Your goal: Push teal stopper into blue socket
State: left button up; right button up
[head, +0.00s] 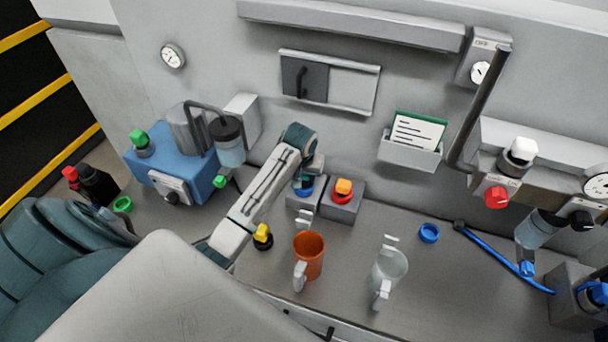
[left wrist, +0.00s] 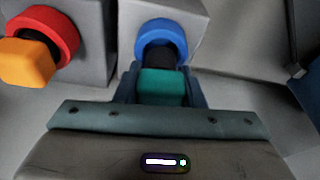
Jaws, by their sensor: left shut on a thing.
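The teal stopper (left wrist: 162,86) is a teal block with a dark stem, held between the fingers of my left gripper (left wrist: 160,90) in the left wrist view. Its stem points at the blue socket (left wrist: 160,36), a blue ring on a grey block, and its dark end overlaps the ring's opening. I cannot tell how deep the stem sits. In the head view the left gripper (head: 308,172) is right at the blue socket (head: 302,192) and hides most of the stopper. My right gripper is not in view.
A red socket with an orange stopper (head: 343,187) is just right of the blue socket. An orange mug (head: 309,258) and a pale mug (head: 388,272) stand in front. A loose blue ring (head: 429,233) and a yellow-topped stopper (head: 263,235) are on the bench.

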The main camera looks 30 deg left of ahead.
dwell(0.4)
pick_arm(q)
jog(key=shift+f, duration=0.3)
jog(key=shift+s+r, duration=0.25)
jog(key=shift+r, duration=0.1)
jog(key=shift+f, duration=0.1)
jog(key=shift+f, duration=0.25)
jog(key=shift+r, duration=0.1)
jog(key=shift+w+d+r, duration=0.15)
jog(key=shift+w+r, duration=0.05)
jog(key=shift+r, duration=0.05)
dwell(0.3)
jog(key=shift+f, duration=0.1)
